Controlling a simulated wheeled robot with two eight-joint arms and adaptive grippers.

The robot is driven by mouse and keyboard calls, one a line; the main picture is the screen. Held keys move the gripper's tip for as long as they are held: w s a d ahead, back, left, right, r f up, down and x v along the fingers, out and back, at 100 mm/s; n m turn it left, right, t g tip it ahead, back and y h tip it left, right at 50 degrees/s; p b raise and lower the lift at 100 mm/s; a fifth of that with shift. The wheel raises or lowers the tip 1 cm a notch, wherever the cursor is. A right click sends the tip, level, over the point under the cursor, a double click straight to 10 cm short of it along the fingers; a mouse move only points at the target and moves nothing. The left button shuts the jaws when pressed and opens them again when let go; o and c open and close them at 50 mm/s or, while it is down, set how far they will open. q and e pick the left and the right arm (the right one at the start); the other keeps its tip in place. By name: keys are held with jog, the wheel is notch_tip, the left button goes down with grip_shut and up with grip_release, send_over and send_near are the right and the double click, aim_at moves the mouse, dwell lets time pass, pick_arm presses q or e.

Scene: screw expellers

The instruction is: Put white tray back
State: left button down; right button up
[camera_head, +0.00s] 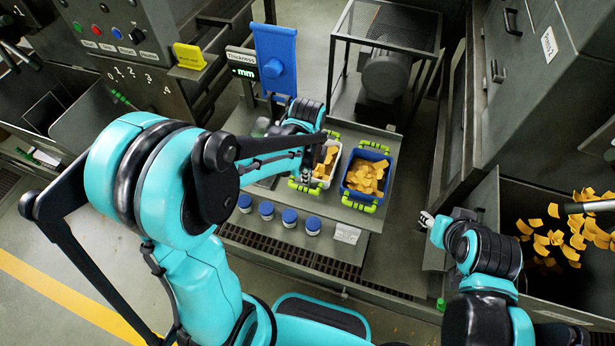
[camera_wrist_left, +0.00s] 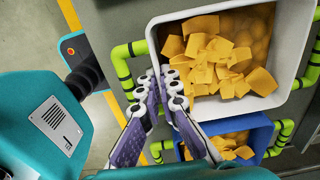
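The white tray (camera_head: 338,149), full of yellow-orange pieces, is on the left of the blue tray (camera_head: 349,179) at the grey work table, partly hidden by my left arm. In the left wrist view, the white tray (camera_wrist_left: 294,55) fills the upper right, with the blue tray (camera_wrist_left: 262,133) below it. My left gripper (camera_wrist_left: 159,76) has its fingertips close together on either side of the white tray's rim, near a green handle. It looks shut on that wall. I cannot tell whether the tray touches the table. My right gripper (camera_head: 427,219) is right of the table, away from both trays; its fingers are too small to judge.
Several blue-lidded jars (camera_head: 289,217) stand along the table's front left. A blue panel (camera_head: 275,58) and a thickness display (camera_head: 242,63) stand behind. A caged motor (camera_head: 386,75) is at the back. Yellow-orange pieces (camera_head: 560,235) lie in the machine at the right.

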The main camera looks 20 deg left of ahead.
pick_arm(q)
jog(key=c, duration=2.2)
grip_release()
jog(key=shift+f, duration=0.15)
jog(key=o, duration=0.5)
jog(key=shift+r, duration=0.55)
notch_tip(320, 180, up, 11)
jog(key=p, duration=0.3)
jog(key=s+a+r+n+t, duration=0.1)
jog(key=s+n+t, duration=0.1)
jog(key=n, duration=0.4)
jog(key=s+a+r+n+t, duration=0.1)
jog(key=s+n+t, duration=0.1)
jog(key=s+n, duration=0.2)
jog(key=s+a+r+n+t, duration=0.1)
jog(key=s+n+t, duration=0.2)
jog(key=n, duration=0.5)
jog(key=shift+s+r, duration=0.1)
jog(key=shift+s, duration=0.25)
